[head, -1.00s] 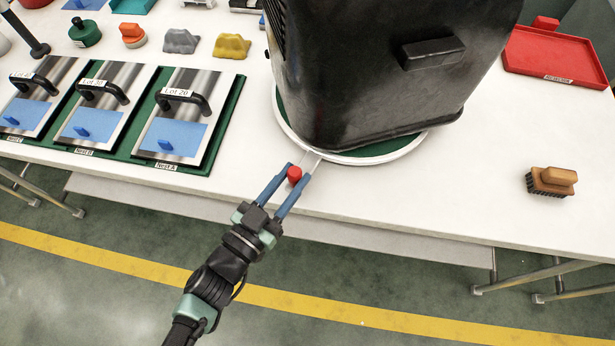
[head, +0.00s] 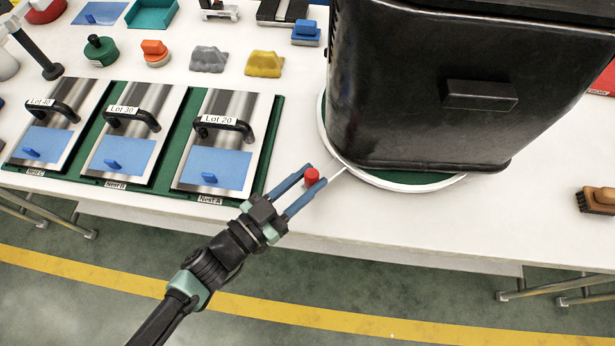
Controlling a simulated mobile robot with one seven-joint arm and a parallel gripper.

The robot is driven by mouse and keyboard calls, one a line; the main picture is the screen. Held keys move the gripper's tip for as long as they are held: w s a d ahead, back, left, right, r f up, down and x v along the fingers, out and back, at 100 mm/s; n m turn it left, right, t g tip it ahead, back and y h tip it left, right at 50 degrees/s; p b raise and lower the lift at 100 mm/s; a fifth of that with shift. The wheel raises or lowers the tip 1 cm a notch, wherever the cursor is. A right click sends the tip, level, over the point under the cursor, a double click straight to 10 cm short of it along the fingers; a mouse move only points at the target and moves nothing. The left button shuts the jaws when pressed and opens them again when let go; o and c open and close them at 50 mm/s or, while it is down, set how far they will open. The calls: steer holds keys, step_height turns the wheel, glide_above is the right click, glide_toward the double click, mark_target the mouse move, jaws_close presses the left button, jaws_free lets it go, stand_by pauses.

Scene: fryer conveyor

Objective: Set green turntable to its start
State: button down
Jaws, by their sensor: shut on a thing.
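The green turntable (head: 420,180) has a green top and a white rim, and it sits on the white table. A large black housing (head: 400,110) stands on it and hides most of its top. A thin pale lever (head: 336,175) sticks out from the rim at the lower left. A red knob (head: 311,177) is at its outer end. My gripper (head: 315,174) is shut on the red knob, with one blue finger on either side of it, near the table's front edge.
Three steel plates with black handles, one labelled Lot 20 (head: 226,135), lie in a green tray (head: 262,140) just left of my gripper. A brown brush (head: 598,200) lies at the right. Small coloured objects line the back.

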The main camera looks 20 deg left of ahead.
steer(key=shift+w+a, duration=0.1)
steer(key=shift+a, duration=0.1)
stand_by(0.3)
steer(key=c, duration=0.6)
jaws_free()
steer(key=b+v, duration=0.1)
steer(key=v, duration=1.2)
